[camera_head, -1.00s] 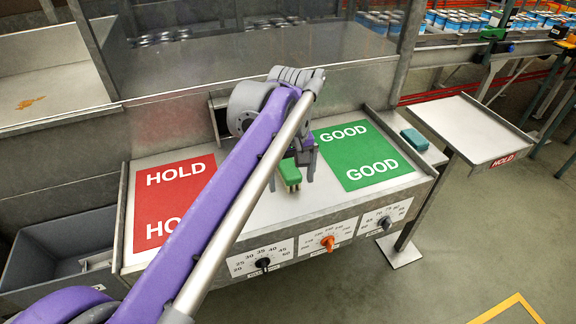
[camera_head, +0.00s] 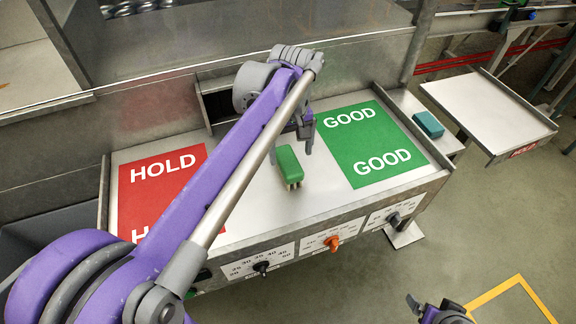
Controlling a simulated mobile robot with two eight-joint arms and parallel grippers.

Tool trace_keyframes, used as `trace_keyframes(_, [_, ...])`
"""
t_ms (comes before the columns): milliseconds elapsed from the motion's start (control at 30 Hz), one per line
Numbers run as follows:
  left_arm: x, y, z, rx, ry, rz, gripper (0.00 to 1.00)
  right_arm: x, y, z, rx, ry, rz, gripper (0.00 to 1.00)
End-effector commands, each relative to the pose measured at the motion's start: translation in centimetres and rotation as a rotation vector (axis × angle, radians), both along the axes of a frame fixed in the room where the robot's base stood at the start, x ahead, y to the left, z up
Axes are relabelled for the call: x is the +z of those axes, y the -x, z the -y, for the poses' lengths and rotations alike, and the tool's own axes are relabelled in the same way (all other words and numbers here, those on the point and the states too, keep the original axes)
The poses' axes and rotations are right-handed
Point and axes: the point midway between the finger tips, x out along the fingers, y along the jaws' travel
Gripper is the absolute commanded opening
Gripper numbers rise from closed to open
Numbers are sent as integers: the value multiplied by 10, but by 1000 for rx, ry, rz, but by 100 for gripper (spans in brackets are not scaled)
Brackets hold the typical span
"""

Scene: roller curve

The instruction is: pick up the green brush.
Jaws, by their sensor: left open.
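The green brush (camera_head: 289,163) lies on the pale worktop between the red HOLD mat (camera_head: 160,185) and the green GOOD mat (camera_head: 368,145). Its green back faces up and pale bristles show at its near end. My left gripper (camera_head: 290,152) is open and empty, above and slightly behind the brush, with one finger on each side of it in the picture. The arm hides part of the worktop left of the brush. A piece of my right gripper (camera_head: 440,312) shows at the bottom right edge, far from the brush; its jaws are not clear.
A teal block (camera_head: 428,124) sits on a small side ledge right of the GOOD mat. A panel with knobs, one an orange knob (camera_head: 333,243), runs along the worktop's front. A metal wall stands behind. The worktop around the brush is clear.

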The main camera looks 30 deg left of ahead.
Motion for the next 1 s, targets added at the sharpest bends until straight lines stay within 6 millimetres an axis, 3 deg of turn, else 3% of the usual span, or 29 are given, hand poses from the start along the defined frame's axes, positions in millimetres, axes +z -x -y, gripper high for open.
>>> trace_keyframes(400, [-49,7,1,0,0,0,98,1,-1,0,0,0,1,92])
trace_keyframes(700, [-54,7,1,0,0,0,98,1,-1,0,0,0,1,92])
trace_keyframes(1000, [-53,7,1,0,0,0,44,1,-1,0,0,0,1,92])
